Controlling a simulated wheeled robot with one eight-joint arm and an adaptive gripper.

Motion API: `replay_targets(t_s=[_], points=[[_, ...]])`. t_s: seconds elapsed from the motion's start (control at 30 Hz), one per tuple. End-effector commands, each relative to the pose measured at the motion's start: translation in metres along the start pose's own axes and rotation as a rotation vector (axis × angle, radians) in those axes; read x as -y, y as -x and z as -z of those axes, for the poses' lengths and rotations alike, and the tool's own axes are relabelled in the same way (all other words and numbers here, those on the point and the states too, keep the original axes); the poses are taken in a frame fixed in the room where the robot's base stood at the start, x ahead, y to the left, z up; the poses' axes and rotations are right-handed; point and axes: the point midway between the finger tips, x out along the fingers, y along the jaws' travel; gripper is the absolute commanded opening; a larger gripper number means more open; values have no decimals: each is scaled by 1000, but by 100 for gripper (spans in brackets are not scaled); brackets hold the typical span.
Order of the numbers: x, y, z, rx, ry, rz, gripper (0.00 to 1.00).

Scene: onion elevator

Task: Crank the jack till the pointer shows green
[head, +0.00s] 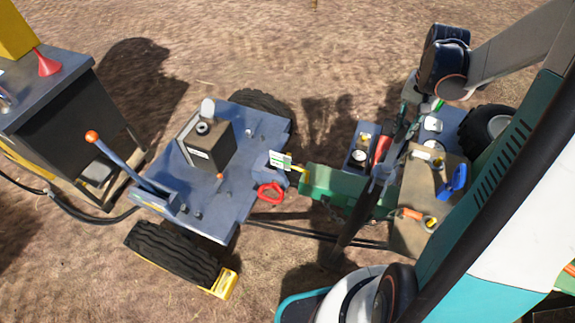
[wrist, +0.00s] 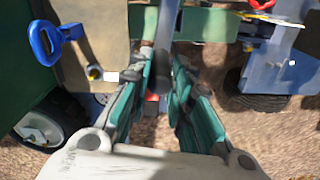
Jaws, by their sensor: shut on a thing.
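The jack (head: 352,222) appears as a dark grey post among the machine parts, right of centre in the head view. My gripper (head: 398,135) is at its upper end. In the wrist view, my gripper (wrist: 163,68) has its teal fingers closed in around a grey bar, which looks like the jack's crank (wrist: 167,28). The exact contact is partly hidden by the fingers. A small white card with green marks (head: 280,159) stands on the blue cart, with a yellow pointer (head: 298,168) beside it. Which mark the pointer shows is too small to tell.
A blue wheeled cart (head: 225,220) with a red ring handle (head: 270,192) stands left of the green beam (head: 325,184). A tan plate with a blue handle (head: 454,182) lies right of my gripper. Bare soil lies behind the cart.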

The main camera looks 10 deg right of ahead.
Motion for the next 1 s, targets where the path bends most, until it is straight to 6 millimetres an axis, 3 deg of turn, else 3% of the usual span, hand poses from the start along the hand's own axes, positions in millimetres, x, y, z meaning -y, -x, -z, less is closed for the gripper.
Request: replay_targets(t_s=[0.9, 0.93, 1.0], points=[[15, 0, 0, 2, 136, 0, 0], [15, 0, 0, 2, 136, 0, 26], [15, 0, 0, 1, 136, 0, 41]])
